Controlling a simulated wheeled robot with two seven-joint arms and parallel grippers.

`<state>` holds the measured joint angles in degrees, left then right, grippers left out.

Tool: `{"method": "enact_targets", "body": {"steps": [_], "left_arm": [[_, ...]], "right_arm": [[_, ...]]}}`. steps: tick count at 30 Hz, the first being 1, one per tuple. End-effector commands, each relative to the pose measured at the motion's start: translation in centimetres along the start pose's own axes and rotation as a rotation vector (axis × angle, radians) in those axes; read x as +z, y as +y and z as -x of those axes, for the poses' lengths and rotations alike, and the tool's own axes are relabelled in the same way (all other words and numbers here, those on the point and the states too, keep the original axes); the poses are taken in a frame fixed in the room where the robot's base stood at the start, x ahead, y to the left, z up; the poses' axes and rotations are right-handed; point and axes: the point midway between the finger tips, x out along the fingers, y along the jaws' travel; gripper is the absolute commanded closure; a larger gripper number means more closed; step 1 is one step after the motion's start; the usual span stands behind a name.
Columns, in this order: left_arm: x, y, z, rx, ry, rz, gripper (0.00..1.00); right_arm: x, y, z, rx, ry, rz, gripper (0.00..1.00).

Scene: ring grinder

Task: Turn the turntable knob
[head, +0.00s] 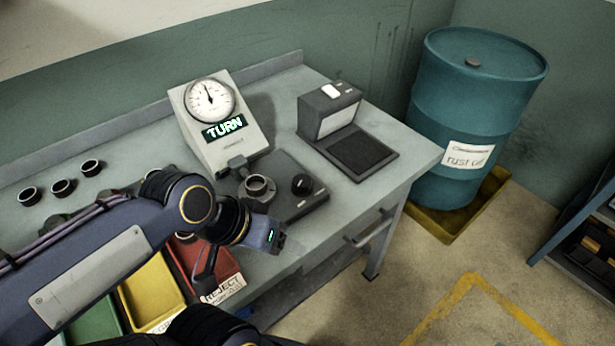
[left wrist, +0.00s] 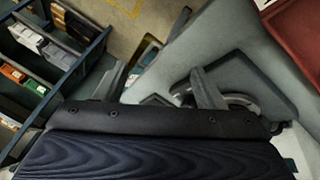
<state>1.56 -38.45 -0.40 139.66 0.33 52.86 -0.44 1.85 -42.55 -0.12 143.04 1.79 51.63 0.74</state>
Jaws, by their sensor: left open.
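The black turntable knob (head: 302,184) stands upright on a dark base plate (head: 318,203) on the workbench. A dark metal ring (head: 258,187) sits to its left, in front of a dial gauge (head: 210,98) with a lit "TURN" sign (head: 224,128). My left gripper (head: 270,238) is near the bench's front edge, below and left of the knob and apart from it. Its fingertips are unclear there. In the left wrist view my left gripper (left wrist: 160,74) is open and looks empty; I cannot make out the knob there. My right gripper is not in view.
A grey device with a dark pad (head: 362,152) stands right of the base plate. Red (head: 222,262), yellow (head: 150,292) and green trays lie at the front left. Several rings (head: 62,188) lie at the back left. A teal drum (head: 480,95) stands beyond the bench.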

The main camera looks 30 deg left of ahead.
Motion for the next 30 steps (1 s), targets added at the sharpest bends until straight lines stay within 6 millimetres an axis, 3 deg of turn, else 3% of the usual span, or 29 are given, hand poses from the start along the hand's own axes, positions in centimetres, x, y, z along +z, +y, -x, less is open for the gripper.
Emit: {"method": "enact_targets", "body": {"steps": [8,16,24,30], "left_arm": [[-3.3,-0.7,0.5,-0.035,-0.072,-0.07,0.37],[-9.2,-2.1,-0.1,-0.101,-0.202,-0.197,0.37],[-17.4,-4.6,-4.4,-0.208,-0.414,-0.394,0.37],[-19.9,-5.5,-6.8,-0.251,-0.496,-0.469,0.37]], "right_arm": [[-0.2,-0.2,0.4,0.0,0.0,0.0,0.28],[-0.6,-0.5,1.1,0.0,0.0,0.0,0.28],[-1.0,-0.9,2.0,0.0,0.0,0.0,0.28],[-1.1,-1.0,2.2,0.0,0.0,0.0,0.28]]}}
